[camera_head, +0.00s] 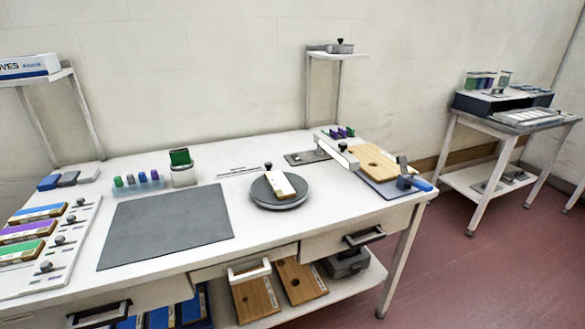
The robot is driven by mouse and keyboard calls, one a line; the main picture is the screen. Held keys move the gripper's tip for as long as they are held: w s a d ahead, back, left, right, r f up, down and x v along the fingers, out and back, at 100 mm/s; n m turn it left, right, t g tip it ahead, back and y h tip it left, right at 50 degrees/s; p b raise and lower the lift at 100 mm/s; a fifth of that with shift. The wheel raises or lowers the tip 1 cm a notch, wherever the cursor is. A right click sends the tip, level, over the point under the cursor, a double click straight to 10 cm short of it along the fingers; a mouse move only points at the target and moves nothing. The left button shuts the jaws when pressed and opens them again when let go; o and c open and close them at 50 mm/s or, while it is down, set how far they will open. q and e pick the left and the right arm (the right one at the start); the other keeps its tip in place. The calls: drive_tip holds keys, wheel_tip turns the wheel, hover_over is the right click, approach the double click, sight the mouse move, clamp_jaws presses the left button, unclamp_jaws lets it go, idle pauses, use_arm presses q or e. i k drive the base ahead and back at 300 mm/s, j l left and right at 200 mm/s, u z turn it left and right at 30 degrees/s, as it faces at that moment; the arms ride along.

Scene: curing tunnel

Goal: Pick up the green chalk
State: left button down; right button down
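A row of short upright coloured pieces stands in a pale translucent holder (140,188) at the back left of the white table. Its leftmost piece is green and looks like the green chalk (118,182); blue and purple pieces stand to its right. A larger green block (180,157) sits on top of a metal-and-white container (184,177) just right of the holder. Small green and purple pieces (338,132) also lie at the table's back right. I cannot tell for certain which green piece is chalk. Neither of my grippers is in view.
A dark grey mat (168,226) lies empty in front of the holder. A round grey turntable (279,201) bears a pale block. A white panel (45,262) with coloured blocks and knobs is at left. A wooden board (370,158) and a blue-handled tool (414,183) are at right.

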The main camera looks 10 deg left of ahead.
sight(118, 180)
drive_tip(key=u, duration=1.25)
